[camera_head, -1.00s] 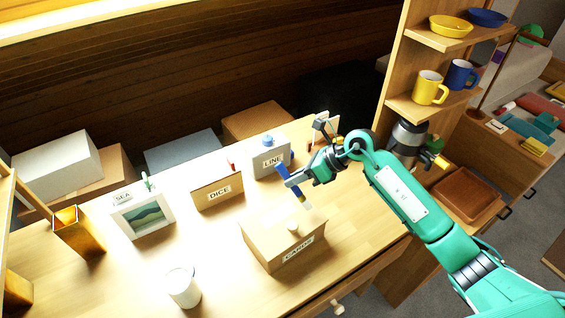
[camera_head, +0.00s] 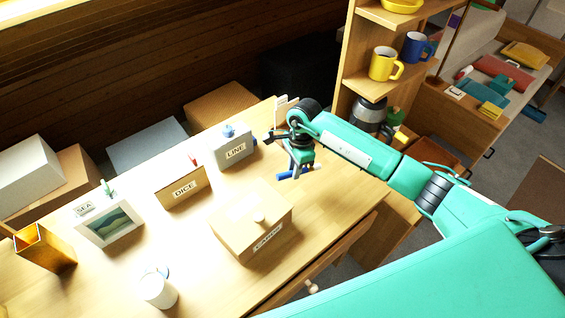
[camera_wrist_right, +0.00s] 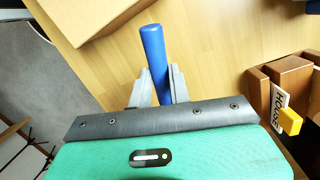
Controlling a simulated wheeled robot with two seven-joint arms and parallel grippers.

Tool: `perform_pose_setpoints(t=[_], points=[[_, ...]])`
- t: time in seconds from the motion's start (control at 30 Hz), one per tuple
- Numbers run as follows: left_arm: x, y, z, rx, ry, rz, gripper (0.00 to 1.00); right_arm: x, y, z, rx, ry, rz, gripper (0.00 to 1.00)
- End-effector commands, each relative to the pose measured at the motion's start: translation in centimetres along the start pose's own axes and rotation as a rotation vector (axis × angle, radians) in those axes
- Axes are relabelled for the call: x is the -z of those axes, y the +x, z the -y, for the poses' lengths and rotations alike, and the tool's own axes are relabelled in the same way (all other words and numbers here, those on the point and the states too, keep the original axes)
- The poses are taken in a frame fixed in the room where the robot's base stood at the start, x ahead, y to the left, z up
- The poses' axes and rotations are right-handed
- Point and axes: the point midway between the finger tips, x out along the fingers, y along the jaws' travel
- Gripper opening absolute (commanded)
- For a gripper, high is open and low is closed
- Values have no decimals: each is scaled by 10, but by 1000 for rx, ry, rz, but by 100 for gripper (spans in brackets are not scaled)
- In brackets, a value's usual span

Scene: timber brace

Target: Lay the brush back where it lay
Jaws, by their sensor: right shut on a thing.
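The brush (camera_head: 290,174) shows as a blue handle, held low over or on the tabletop to the right of the CARDS box; I cannot tell whether it touches the wood. My right gripper (camera_head: 299,165) points down and is shut on it. In the right wrist view the blue handle (camera_wrist_right: 153,48) sticks out between the fingers of the right gripper (camera_wrist_right: 158,88), over bare wood. The brush's other end is hidden by the gripper. My left gripper is not in view.
The CARDS box (camera_head: 250,222) is left of the gripper, the LINE box (camera_head: 235,147) behind it to the left. The shelf with mugs (camera_head: 384,64) rises at the right. A white cup (camera_head: 158,289) stands at front left.

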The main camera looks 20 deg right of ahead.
Motion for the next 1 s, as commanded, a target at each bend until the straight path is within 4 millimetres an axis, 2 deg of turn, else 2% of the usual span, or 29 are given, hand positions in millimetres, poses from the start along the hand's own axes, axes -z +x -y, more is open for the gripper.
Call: perform_pose_setpoints(t=[0.1,0.3,0.77,1.0], points=[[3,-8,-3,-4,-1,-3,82,20,1,0,15,-116,-76,0],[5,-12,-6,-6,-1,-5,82,39,4,0,39,-228,-135,0],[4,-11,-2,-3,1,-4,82,43,5,1,46,-254,-147,0],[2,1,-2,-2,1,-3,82,44,13,1,44,-252,-148,0]])
